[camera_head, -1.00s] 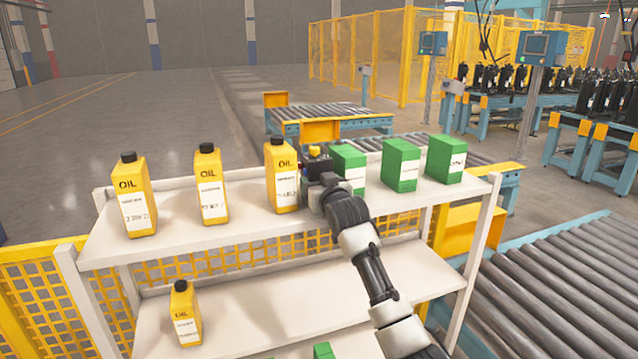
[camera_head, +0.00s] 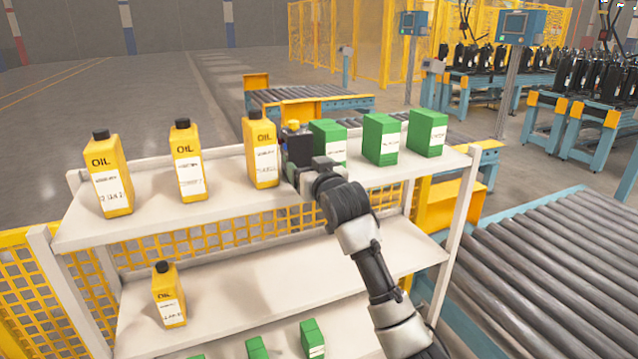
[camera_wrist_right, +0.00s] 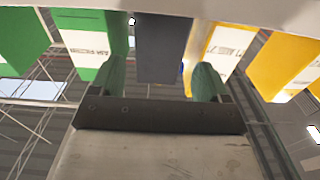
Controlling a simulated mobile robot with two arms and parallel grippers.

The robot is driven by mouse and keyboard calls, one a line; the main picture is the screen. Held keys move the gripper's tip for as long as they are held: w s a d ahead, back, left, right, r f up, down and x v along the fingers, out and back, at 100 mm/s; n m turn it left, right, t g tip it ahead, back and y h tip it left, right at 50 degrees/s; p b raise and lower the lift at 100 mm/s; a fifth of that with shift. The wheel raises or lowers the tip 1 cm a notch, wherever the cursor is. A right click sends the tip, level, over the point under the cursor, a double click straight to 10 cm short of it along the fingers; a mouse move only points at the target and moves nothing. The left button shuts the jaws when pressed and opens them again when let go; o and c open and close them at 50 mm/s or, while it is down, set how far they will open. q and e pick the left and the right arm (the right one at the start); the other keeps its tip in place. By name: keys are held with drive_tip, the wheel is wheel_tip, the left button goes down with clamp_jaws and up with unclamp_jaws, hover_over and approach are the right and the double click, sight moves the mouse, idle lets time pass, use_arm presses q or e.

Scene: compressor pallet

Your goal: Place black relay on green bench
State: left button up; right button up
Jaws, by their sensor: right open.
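The black relay (camera_head: 298,146) appears as a dark block on the upper white shelf, between a yellow oil bottle and a green box. My right gripper (camera_head: 303,167) is in front of it on the near side. In the right wrist view the dark block (camera_wrist_right: 163,45) lines up with the gap between the two green fingers of my open right gripper (camera_wrist_right: 161,80). I cannot tell how far it reaches between the fingers. My left gripper is not in view. I see no bench that is clearly green.
Yellow oil bottles (camera_head: 263,152) stand left of the relay, green boxes (camera_head: 381,140) right of it, close by. A roller conveyor (camera_head: 560,270) is at right. Open floor lies at back left.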

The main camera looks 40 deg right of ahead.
drive_tip(key=shift+b+v, duration=0.5)
drive_tip(key=shift+v, duration=2.1)
